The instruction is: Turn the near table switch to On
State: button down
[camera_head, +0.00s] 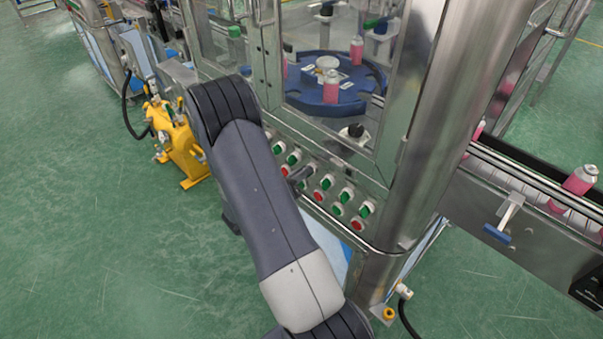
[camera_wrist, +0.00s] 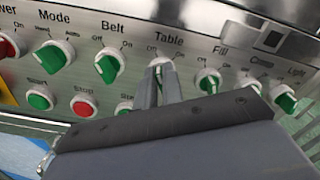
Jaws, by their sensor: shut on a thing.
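The Table switch (camera_wrist: 160,62) is in the middle of the control panel in the wrist view, under its "Table" label. Its pale ring shows above my fingertips, and its green knob is mostly hidden between them. My gripper (camera_wrist: 160,84) is shut on this knob, its two grey fingers on either side. The knob's exact angle cannot be read. In the head view my gripper (camera_head: 300,174) is small and dark against the panel, partly behind my arm.
Beside it are the green Belt switch (camera_wrist: 108,66) on the left and Fill switch (camera_wrist: 208,82) on the right. A red button (camera_wrist: 83,106) sits lower left. A steel post (camera_head: 425,110) stands right of the panel. A yellow device (camera_head: 180,145) stands on the floor at left.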

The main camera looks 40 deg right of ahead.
jog(key=shift+f, duration=0.1)
jog(key=m+b, duration=0.7)
jog(key=b, duration=0.2)
jog(key=m+b, duration=0.4)
jog(key=b, duration=0.1)
jog(key=shift+s+m, duration=0.3)
jog(key=shift+s, duration=0.1)
jog(key=c, duration=1.5)
grip_release()
jog(key=shift+c, duration=0.2)
